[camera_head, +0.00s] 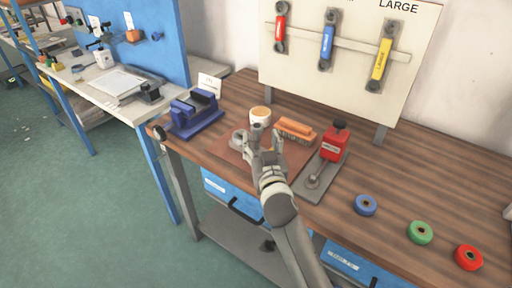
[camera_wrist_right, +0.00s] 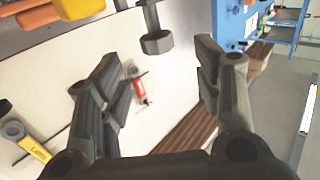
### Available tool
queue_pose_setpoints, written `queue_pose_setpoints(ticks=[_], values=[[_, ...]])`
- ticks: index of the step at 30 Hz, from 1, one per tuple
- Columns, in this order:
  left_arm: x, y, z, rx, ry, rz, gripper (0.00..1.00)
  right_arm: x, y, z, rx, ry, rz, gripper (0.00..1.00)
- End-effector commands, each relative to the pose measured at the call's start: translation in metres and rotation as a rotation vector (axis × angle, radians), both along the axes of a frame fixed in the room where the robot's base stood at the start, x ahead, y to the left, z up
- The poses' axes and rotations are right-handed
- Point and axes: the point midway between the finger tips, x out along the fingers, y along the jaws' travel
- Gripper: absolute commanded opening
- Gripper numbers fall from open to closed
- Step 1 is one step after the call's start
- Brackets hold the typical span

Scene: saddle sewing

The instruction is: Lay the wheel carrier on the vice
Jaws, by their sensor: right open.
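The blue vice (camera_head: 195,113) stands at the left end of the wooden bench, its top free of any part. A small grey metal piece (camera_head: 238,139), possibly the wheel carrier, sits on the brown mat just left of my right gripper (camera_head: 264,142). A grey stem with a hex-shaped end (camera_wrist_right: 157,41) shows beyond the fingers in the right wrist view; I cannot tell whether it is the same piece. My right gripper, also in the wrist view (camera_wrist_right: 158,80), is open with nothing between its fingers. My left gripper is out of view.
A white cup (camera_head: 260,117) and an orange brush-like block (camera_head: 296,129) stand close behind the gripper. A red press-like tool (camera_head: 334,146) is to its right. Blue (camera_head: 365,205), green (camera_head: 420,232) and red (camera_head: 468,257) wheels lie farther right. A wrench board (camera_head: 345,55) rises behind.

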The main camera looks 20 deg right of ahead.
Motion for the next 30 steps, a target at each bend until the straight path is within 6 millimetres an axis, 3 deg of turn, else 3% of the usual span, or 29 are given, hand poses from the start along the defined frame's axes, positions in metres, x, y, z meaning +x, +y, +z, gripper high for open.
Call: queue_pose_setpoints(ticks=[1, 3, 6, 17, 22, 30], values=[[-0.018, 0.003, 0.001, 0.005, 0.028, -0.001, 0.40, 0.008, -0.001, 0.001, -0.002, 0.000, 0.000, 0.60], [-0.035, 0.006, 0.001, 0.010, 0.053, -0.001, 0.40, 0.015, -0.002, 0.001, -0.001, 0.000, 0.000, 0.60], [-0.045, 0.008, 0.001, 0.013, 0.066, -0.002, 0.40, 0.021, -0.003, 0.000, -0.001, 0.001, 0.000, 0.60], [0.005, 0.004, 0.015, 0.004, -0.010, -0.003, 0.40, 0.058, -0.009, -0.002, -0.001, 0.001, 0.000, 0.60], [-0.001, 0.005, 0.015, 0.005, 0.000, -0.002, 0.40, 0.071, -0.011, -0.002, -0.001, 0.002, -0.001, 0.60], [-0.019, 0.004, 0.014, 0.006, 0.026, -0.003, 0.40, 0.073, -0.011, -0.003, 0.000, 0.001, 0.000, 0.60]])
